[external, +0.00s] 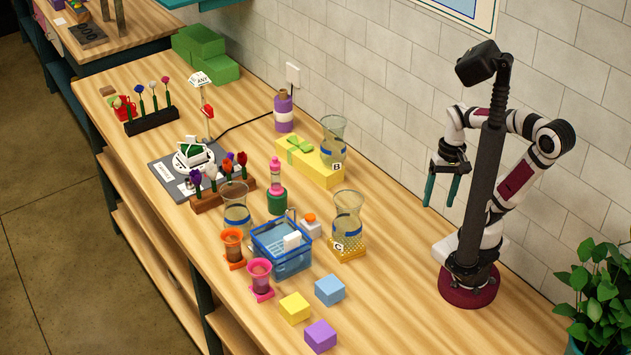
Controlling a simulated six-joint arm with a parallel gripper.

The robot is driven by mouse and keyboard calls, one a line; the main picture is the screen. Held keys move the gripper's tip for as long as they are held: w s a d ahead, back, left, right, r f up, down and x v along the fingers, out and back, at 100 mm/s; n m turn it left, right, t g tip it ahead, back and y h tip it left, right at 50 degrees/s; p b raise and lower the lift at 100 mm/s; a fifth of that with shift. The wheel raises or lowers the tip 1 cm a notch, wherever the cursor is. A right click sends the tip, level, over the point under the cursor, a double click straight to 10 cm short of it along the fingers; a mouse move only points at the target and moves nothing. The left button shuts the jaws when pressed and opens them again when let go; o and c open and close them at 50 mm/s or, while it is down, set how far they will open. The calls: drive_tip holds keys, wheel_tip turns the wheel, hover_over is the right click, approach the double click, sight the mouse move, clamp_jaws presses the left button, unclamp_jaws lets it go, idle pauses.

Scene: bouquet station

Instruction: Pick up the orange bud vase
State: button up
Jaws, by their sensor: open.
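The orange bud vase (232,240) stands upright on a small orange base on the wooden table, just left of the blue wire basket (284,262). A similar pink vase (260,272) stands on a pink base in front of it. A clear glass vase (236,212) stands close behind the orange one. My gripper (441,200) is open and empty, its teal fingers pointing down. It is raised above the right side of the table, far to the right of the orange vase.
Glass vases B (333,135) and C (347,220) stand between my gripper and the orange vase. Yellow (294,307), blue (329,290) and purple (320,336) blocks lie in front. A flower rack (222,195) stands behind. The table's right front is mostly clear.

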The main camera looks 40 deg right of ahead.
drive_tip(key=w+d+n+t+h, duration=0.2)
drive_tip(key=w+n+h, duration=0.6)
drive_tip(key=w+n, duration=0.6)
drive_tip(key=w+a+n+t, duration=0.5)
drive_tip(key=w+a+n, duration=0.25)
drive_tip(key=n, duration=0.25)
drive_tip(key=w+a+f+n+t+y, duration=0.2)
drive_tip(key=w+a+n+t, duration=0.15)
drive_tip(key=a+n, duration=0.6)
drive_tip(key=s+a+f+n+t+y, duration=0.2)
drive_tip(key=a+n+t+y, duration=0.15)
drive_tip(key=a, duration=0.95)
drive_tip(key=n+y, duration=0.5)
drive_tip(key=n, duration=0.3)
approach(227, 236)
drive_tip(key=shift+g+h, duration=0.25)
drive_tip(key=shift+g, duration=0.15)
drive_tip(key=x, duration=0.8)
drive_tip(key=shift+w+a+r, duration=0.1)
drive_tip(key=shift+a+r, duration=0.05)
drive_tip(key=shift+r, duration=0.15)
clamp_jaws()
